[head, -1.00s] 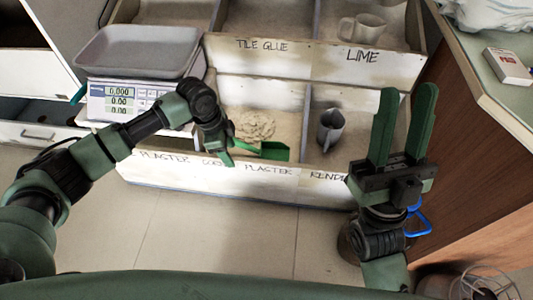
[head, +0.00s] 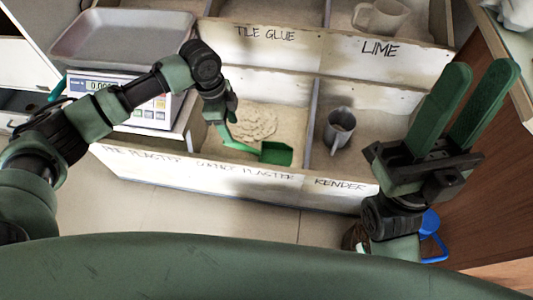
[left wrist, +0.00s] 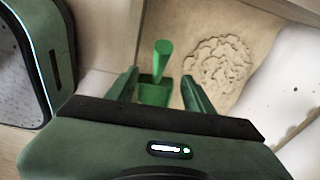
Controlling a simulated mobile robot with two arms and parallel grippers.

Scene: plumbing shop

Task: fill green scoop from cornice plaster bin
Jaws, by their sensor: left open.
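The green scoop (head: 276,152) lies in the cornice plaster bin (head: 245,179), near its front wall. Its handle points left toward my left gripper (head: 224,128). The left wrist view also shows the scoop (left wrist: 153,93), with its handle standing up in the picture between the two parted fingers (left wrist: 160,88). My left gripper is open and not closed on the handle; contact cannot be told. A rough patch of pale plaster (head: 252,122) lies behind the scoop. My right gripper (head: 482,75) is open and empty, fingers up, right of the bins.
A scale with a grey tray (head: 120,38) stands left of the bin. A grey jug (head: 340,128) sits in the render bin to the right. A wooden cabinet (head: 478,180) stands at the far right.

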